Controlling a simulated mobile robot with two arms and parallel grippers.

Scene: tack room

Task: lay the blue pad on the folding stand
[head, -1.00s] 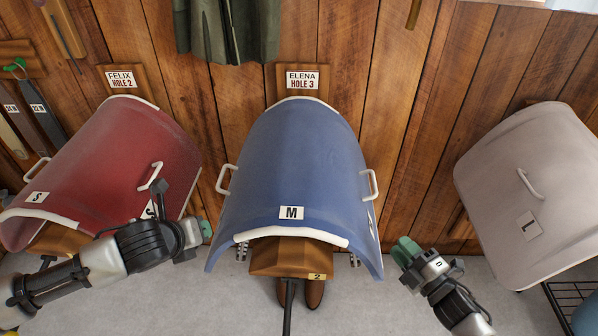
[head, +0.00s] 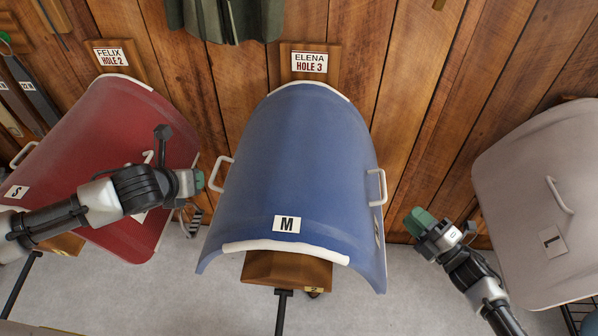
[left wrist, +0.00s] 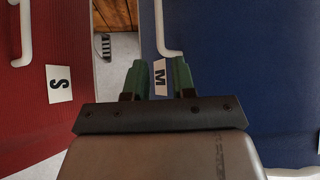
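The blue pad (head: 300,150), tagged M, lies arched over a wooden wall rack (head: 285,270) under the ELENA HOLE 3 sign. It has a white handle (head: 220,174) on its left side and another (head: 376,187) on its right. My left gripper (head: 198,181) is just left of the left handle, apart from it. In the left wrist view its green fingers (left wrist: 158,80) are spread and empty, with that handle (left wrist: 160,35) ahead. My right gripper (head: 418,220) is right of and below the right handle, apart from it; its finger gap is unclear. I cannot make out a folding stand.
A red pad (head: 120,130) tagged S hangs on the left, behind my left arm. A grey pad (head: 535,190) tagged L is on the right. A dark green garment (head: 225,18) hangs above. Grey floor (head: 200,290) shows below the racks.

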